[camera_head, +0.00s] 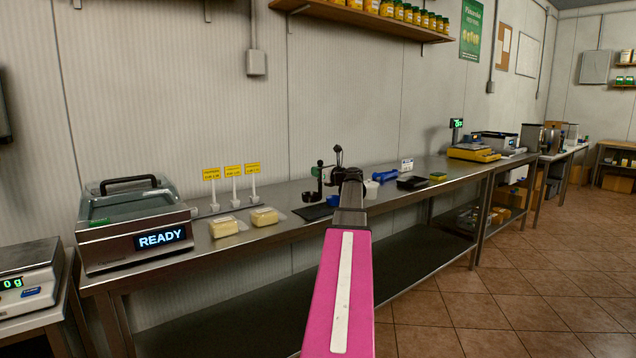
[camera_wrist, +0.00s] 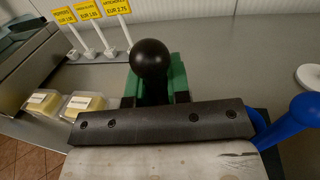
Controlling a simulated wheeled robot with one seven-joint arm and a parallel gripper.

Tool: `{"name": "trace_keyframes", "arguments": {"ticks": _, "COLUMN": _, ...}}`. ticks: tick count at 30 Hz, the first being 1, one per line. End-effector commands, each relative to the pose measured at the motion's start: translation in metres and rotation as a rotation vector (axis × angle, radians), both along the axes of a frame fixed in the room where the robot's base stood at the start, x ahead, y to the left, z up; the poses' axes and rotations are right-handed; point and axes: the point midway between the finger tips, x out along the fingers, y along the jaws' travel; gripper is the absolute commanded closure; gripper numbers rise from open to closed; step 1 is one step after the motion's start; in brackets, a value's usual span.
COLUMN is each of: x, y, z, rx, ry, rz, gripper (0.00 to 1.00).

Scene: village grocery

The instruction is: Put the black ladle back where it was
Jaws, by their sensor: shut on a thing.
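My gripper (camera_head: 325,174) is over the steel counter, shut on an upright black handle with a round black knob, which I take to be the black ladle (camera_head: 320,163). In the wrist view the ladle's knob (camera_wrist: 150,58) stands up between the green finger pads of my gripper (camera_wrist: 155,88). The rest of the handle is hidden there by my gripper. A dark round bowl (camera_head: 311,197) shows below my gripper; I cannot tell if it joins the handle or touches the counter. A dark mat (camera_head: 312,213) lies just in front.
Blue items (camera_head: 384,176) and a white cup (camera_head: 371,190) are to the right; a blue rounded end (camera_wrist: 308,107) is close beside my gripper. Butter packs (camera_head: 223,227) and yellow price signs (camera_head: 233,170) are left. A black tray (camera_head: 411,183) lies farther right.

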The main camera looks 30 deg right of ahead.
Motion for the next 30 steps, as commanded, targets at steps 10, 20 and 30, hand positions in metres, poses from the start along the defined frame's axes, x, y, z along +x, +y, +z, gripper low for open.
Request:
{"name": "trace_keyframes", "arguments": {"ticks": 10, "x": -0.001, "y": 0.001, "z": -0.037, "rx": 0.000, "ry": 0.000, "rz": -0.001, "gripper": 1.00}}
{"name": "trace_keyframes", "arguments": {"ticks": 20, "x": 0.000, "y": 0.000, "z": -0.040, "rx": 0.000, "ry": 0.000, "rz": -0.001, "gripper": 1.00}}
{"name": "trace_keyframes", "arguments": {"ticks": 30, "x": 0.000, "y": 0.000, "z": -0.041, "rx": -0.001, "ry": 0.000, "rz": -0.001, "gripper": 0.57}}
